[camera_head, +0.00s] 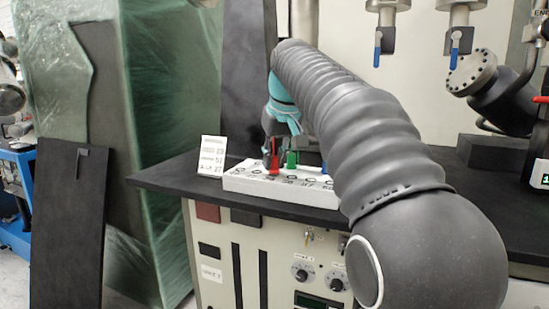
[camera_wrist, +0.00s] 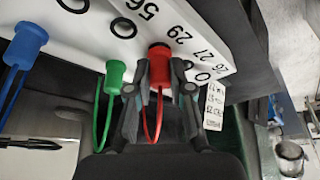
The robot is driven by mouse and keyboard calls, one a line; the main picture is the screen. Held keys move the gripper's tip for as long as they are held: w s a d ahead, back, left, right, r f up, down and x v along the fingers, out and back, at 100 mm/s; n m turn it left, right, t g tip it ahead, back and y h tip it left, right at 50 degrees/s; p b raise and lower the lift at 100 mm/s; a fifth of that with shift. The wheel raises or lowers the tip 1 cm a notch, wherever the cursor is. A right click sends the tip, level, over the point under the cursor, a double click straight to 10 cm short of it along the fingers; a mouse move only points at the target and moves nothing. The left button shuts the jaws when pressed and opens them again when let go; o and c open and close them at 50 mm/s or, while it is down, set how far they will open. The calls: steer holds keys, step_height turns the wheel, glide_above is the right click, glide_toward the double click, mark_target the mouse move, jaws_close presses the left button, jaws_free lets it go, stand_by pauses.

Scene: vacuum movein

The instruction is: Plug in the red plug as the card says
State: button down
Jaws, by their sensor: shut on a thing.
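The red plug (camera_wrist: 159,78) is between the two fingers of my gripper (camera_wrist: 160,72), which are shut on it. It also shows in the head view (camera_head: 274,164), with its tip at the white socket strip (camera_head: 250,183); whether it is seated in a socket I cannot tell. In the wrist view the strip (camera_wrist: 185,20) has ringed sockets and numbers such as 56, 29, 27 and 26. The small white card (camera_head: 212,146) stands upright at the strip's left end, with lines too small to read surely. My gripper (camera_head: 271,150) is partly hidden by my arm.
A green plug (camera_wrist: 116,75) with a looped cord is close beside my gripper, and a blue plug (camera_wrist: 31,37) is farther left. In the head view they stand on the strip.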

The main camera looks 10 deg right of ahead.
steer(key=shift+f, duration=0.2)
steer(key=c, duration=1)
jaws_free()
steer(key=shift+o, duration=0.2)
steer(key=shift+r, duration=0.1)
steer(key=v, duration=1.1)
steer(key=shift+s+r, duration=0.15)
steer(key=shift+r, duration=0.25)
steer(key=shift+s, duration=0.1)
steer(key=s+f, duration=0.8)
steer(key=f, duration=0.3)
steer(key=s+f+m, duration=0.1)
steer(key=s+f, duration=0.8)
steer(key=f, duration=0.3)
steer(key=s+f+t, duration=0.1)
steer(key=s+f, duration=0.7)
steer(key=f, duration=0.4)
steer(key=shift+s+a+m+h, duration=0.2)
steer(key=shift+a+m+h, duration=0.2)
